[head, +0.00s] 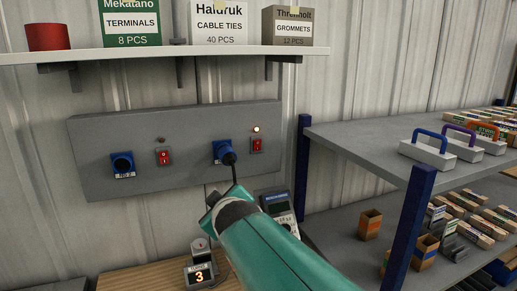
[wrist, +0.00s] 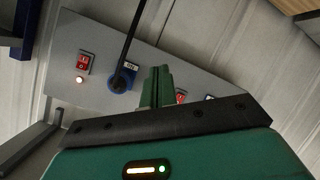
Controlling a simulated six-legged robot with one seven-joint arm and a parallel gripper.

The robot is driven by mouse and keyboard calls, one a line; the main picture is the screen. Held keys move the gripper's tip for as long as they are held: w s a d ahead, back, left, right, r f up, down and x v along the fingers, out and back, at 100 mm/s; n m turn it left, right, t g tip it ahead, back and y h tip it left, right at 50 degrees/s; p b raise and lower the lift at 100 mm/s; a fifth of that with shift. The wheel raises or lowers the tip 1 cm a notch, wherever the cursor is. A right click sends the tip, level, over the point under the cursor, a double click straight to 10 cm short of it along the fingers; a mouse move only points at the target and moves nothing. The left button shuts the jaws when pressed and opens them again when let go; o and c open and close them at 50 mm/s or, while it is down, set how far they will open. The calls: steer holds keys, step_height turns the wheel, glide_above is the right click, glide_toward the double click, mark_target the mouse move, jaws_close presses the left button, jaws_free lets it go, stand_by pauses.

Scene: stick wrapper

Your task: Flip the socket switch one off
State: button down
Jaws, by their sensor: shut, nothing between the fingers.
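A grey panel (head: 198,178) on the wall carries two blue sockets and two red rocker switches. The right socket (head: 222,150) holds a black plug with a cable. The right switch (head: 257,145) sits beside it under a glowing lamp (head: 256,129); both also show in the wrist view, switch (wrist: 84,63) and lamp (wrist: 79,79). The left socket (head: 122,163) is empty, and the lamp by the left switch (head: 164,157) is dark. My gripper (head: 212,205) is below the panel in the head view. Its teal fingers (wrist: 157,82) are together and empty, partly covering the left switch (wrist: 181,97).
The black cable (wrist: 132,35) hangs from the plug near my gripper. A shelf with boxes (head: 165,54) is above the panel. A multimeter (head: 278,202) and a small device showing 3 (head: 200,274) are below. A blue-posted rack (head: 415,215) stands at right.

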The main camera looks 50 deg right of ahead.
mark_target(257, 143)
steer(key=s+d+r+n+t+h, duration=0.1)
steer(key=s+d+r+n+t, duration=0.1)
steer(key=d+n, duration=0.3)
steer(key=s+d+r+n+t+h, duration=0.1)
steer(key=s+d+r+n+t, duration=0.1)
steer(key=d+n, duration=0.4)
steer(key=s+d+t, duration=0.1)
steer(key=s+d, duration=0.1)
steer(key=d, duration=0.2)
steer(key=shift+d+r+t, duration=0.25)
steer(key=shift+t, duration=0.05)
steer(key=shift+d+h, duration=0.1)
steer(key=shift+h, duration=0.2)
steer(key=x, duration=1.4)
steer(key=shift+f, duration=0.1)
steer(key=shift+w, duration=0.1)
